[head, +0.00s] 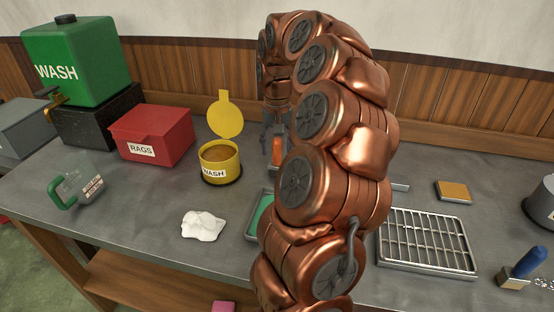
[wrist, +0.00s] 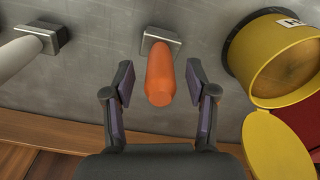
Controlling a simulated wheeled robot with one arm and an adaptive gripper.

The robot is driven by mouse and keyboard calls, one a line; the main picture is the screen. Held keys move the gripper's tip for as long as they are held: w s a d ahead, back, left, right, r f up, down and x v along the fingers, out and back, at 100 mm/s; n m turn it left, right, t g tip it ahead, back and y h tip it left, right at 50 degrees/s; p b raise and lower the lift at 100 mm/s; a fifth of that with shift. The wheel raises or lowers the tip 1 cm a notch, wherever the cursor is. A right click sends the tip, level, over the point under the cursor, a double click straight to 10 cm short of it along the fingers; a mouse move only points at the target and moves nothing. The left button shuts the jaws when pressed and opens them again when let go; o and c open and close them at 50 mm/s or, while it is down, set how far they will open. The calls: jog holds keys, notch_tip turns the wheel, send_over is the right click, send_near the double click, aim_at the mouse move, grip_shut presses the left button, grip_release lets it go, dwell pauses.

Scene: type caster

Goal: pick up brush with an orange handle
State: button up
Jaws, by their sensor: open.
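The brush with an orange handle (wrist: 162,80) stands on the grey worktop in the wrist view, its metal-collared end (wrist: 157,36) away from my palm. My gripper (wrist: 160,82) is open, with one finger on each side of the handle. Gaps show between the handle and both fingers. In the head view, a bit of the orange handle (head: 277,157) shows between the fingers of my gripper (head: 276,140). My copper arm hides the area beside it.
A yellow WASH tin (head: 221,168) with raised lid stands close by; it also shows in the wrist view (wrist: 247,55). A pale-handled brush (wrist: 22,54) is on the other side. A red RAGS box (head: 152,138), white cloth (head: 202,226) and metal rack (head: 427,242) are farther off.

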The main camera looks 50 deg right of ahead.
jog(key=shift+f, duration=1.1)
grip_shut()
